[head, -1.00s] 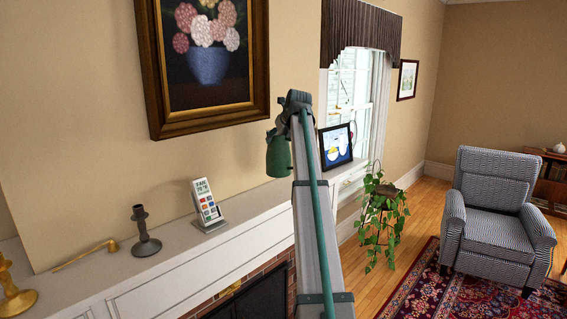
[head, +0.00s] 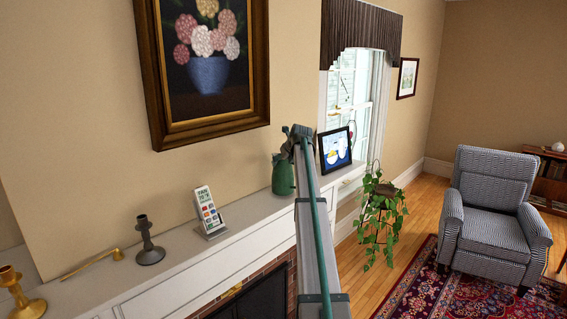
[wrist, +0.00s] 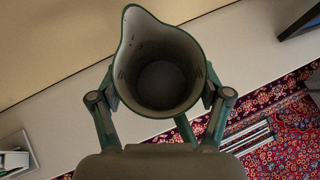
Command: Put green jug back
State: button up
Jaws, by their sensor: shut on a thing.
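The green jug (head: 283,178) is upright at the mantel shelf, partly hidden by my arm in the head view. Its base appears at shelf level, but I cannot tell whether it touches. In the wrist view I look down into the open mouth of the jug (wrist: 160,75), its spout towards the wall. My gripper (wrist: 160,100) has one finger on each side of the jug and is shut on it. In the head view my gripper (head: 290,145) is at the jug's top, mostly hidden behind my arm.
The white mantel shelf (head: 175,262) carries a calendar stand (head: 209,213), a dark candlestick (head: 147,242), a brass snuffer (head: 90,262) and a brass candlestick (head: 20,295), all left of the jug. A framed picture (head: 335,149) stands to its right. Shelf between calendar and jug is clear.

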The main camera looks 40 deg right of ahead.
jog(key=shift+f, duration=0.55)
jog(key=o, duration=1.8)
jog(key=shift+f, duration=0.1)
jog(key=b+v, duration=0.4)
jog(key=v, duration=0.8)
jog(key=shift+a, duration=0.1)
